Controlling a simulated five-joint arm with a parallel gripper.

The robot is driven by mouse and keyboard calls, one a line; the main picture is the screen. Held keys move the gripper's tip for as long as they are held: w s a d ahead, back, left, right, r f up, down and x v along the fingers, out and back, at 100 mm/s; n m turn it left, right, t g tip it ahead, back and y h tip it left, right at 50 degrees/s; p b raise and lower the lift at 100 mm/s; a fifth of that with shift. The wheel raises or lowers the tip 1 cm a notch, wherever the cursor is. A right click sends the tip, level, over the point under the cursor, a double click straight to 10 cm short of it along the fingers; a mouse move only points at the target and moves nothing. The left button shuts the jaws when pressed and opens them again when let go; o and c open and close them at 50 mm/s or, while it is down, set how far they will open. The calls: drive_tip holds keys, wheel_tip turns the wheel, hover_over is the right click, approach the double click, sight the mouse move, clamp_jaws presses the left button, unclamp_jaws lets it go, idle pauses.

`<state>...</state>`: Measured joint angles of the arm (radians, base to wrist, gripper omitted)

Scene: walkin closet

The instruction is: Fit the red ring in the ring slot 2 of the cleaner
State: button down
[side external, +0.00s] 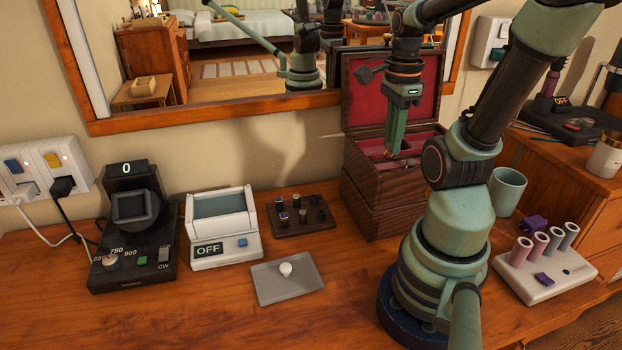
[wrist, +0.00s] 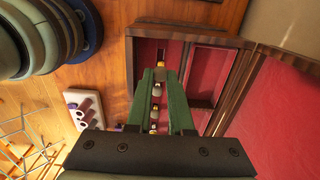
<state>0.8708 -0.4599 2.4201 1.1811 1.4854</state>
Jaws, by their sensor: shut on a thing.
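My gripper (side external: 391,150) reaches down into the open jewellery box (side external: 378,196), which has a red lining. In the wrist view (wrist: 160,76) its green fingers are shut on a small ring (wrist: 159,65) at their tips, over the box's narrow left compartment. The ring's colour is too small to tell. Small gold and pale pieces (wrist: 156,108) show in a row between the fingers. The cleaner is probably the white device (side external: 222,237) marked OFF, with a clear tinted lid, at the left. Its ring slots cannot be seen from here.
A dark tray (side external: 300,226) with several small rings or pegs stands right of the white device. A grey plate (side external: 268,288) with a white knob lies in front. A black device (side external: 135,255) stands at the left. A mug (side external: 507,191) and white rack (side external: 540,283) are at the right.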

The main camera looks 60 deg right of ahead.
idle(0.3)
drive_tip(key=r, duration=0.2)
drive_tip(key=w+r, duration=0.1)
drive_tip(key=r, duration=0.2)
drive_tip(key=shift+r, duration=0.15)
drive_tip(key=w+a+r, duration=0.1)
drive_tip(key=w+a, duration=0.2)
drive_tip(key=w, duration=0.6)
drive_tip(key=w+a+r, duration=0.1)
drive_tip(key=w+a, duration=0.2)
drive_tip(key=w, duration=0.6)
drive_tip(key=w+a+f, duration=0.3)
drive_tip(key=w+a, duration=0.7)
drive_tip(key=a, duration=0.2)
drive_tip(key=shift+s+d+f, duration=0.1)
drive_tip(key=shift+d+f, duration=0.05)
drive_tip(key=shift+f, duration=2.65)
drive_tip(key=shift+s+d+f, duration=0.1)
drive_tip(key=shift+d+f, duration=0.05)
drive_tip(key=shift+f, duration=2.7)
drive_tip(key=shift+s+d+f, duration=0.1)
drive_tip(key=shift+d+f, duration=0.05)
drive_tip(key=shift+f, duration=2.65)
drive_tip(key=shift+f, duration=1.15)
drive_tip(key=c, duration=0.7)
unclamp_jaws()
